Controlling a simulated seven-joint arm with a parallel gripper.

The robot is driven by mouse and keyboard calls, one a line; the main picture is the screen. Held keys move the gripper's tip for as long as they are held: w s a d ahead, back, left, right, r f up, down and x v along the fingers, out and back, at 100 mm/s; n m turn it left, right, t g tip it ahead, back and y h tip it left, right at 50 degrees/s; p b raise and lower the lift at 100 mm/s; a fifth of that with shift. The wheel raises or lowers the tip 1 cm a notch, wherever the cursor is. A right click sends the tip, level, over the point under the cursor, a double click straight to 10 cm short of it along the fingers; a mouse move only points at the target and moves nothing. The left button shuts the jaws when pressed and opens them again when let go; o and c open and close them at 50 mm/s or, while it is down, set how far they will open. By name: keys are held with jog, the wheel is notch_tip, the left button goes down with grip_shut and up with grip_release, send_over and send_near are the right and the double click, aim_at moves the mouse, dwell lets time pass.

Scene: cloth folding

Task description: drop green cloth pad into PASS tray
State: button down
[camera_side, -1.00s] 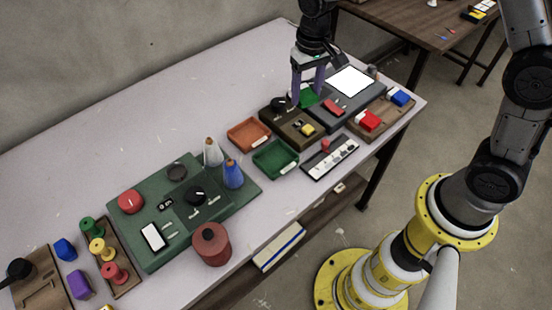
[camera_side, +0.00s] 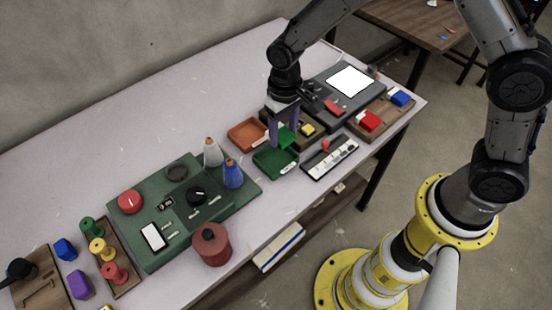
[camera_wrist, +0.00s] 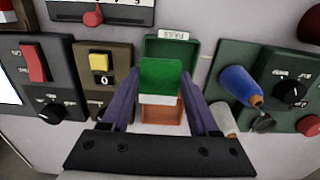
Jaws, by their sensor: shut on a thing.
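My gripper (camera_side: 284,133) is shut on the green cloth pad (camera_side: 287,138), which hangs between its purple fingers. In the wrist view the pad (camera_wrist: 160,78) spans the gap between the fingertips (camera_wrist: 161,85). The pad is above the table, over or close to the back edge of the green tray (camera_side: 274,169). In the wrist view the green tray (camera_wrist: 155,45) shows beyond the pad, which hides part of it. The tray has a white label (camera_wrist: 173,35), too small to read for certain; I take it as the PASS tray.
An orange tray (camera_side: 234,139) lies to the left of the green one. A brown box with a yellow button (camera_side: 307,129) stands behind.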

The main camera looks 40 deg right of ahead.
jog(key=shift+f, duration=0.3)
jog(key=shift+c, duration=0.3)
grip_release()
notch_tip(320, 180, up, 14)
dwell(0.4)
jog(key=shift+f, duration=0.1)
